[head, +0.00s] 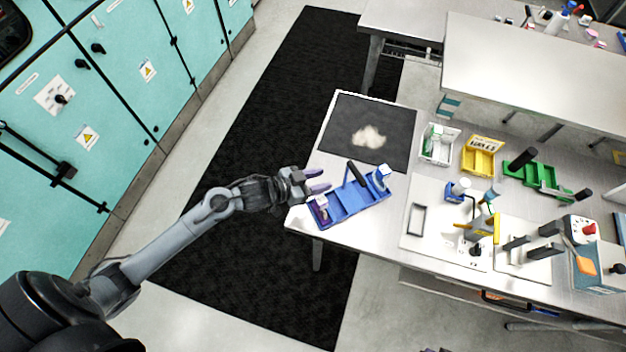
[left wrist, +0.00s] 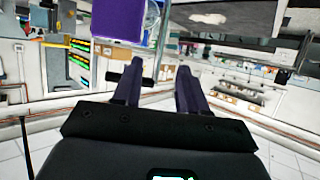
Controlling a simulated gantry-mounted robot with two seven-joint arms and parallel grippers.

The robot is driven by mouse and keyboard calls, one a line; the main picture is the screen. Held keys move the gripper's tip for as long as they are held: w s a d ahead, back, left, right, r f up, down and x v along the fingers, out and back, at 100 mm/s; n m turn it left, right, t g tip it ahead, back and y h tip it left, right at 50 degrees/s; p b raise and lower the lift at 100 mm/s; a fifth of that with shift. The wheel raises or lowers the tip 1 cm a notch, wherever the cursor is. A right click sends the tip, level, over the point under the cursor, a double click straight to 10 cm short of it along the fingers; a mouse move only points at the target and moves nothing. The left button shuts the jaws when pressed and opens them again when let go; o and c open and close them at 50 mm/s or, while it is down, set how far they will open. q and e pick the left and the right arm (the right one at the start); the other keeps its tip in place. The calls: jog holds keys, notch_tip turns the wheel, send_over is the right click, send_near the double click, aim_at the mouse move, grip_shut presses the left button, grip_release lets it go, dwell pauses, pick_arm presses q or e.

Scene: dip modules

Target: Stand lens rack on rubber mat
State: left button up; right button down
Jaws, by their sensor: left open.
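The dark rubber mat (head: 345,115) lies at the table's far left corner, with a pale patch on it. A blue rack (head: 352,203), which looks like the lens rack, lies slanted at the table's front left. It has a black upright bar, a white piece at its right end and a purple piece (head: 322,208) at its left end. My left gripper (head: 322,181) is open and empty, just left of and above the rack. In the left wrist view its fingers (left wrist: 158,72) are apart, and a purple block (left wrist: 122,18) shows beyond them. My right gripper is out of view.
A white basket (head: 438,143), a yellow bin (head: 480,157) and a green rack (head: 538,181) stand right of the mat. White boards with a small frame (head: 417,219) and several tools fill the front right. A narrow bare strip separates mat and blue rack.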

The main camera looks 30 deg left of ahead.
pick_arm(q)
jog(key=shift+o, duration=0.7)
jog(key=shift+v, duration=0.9)
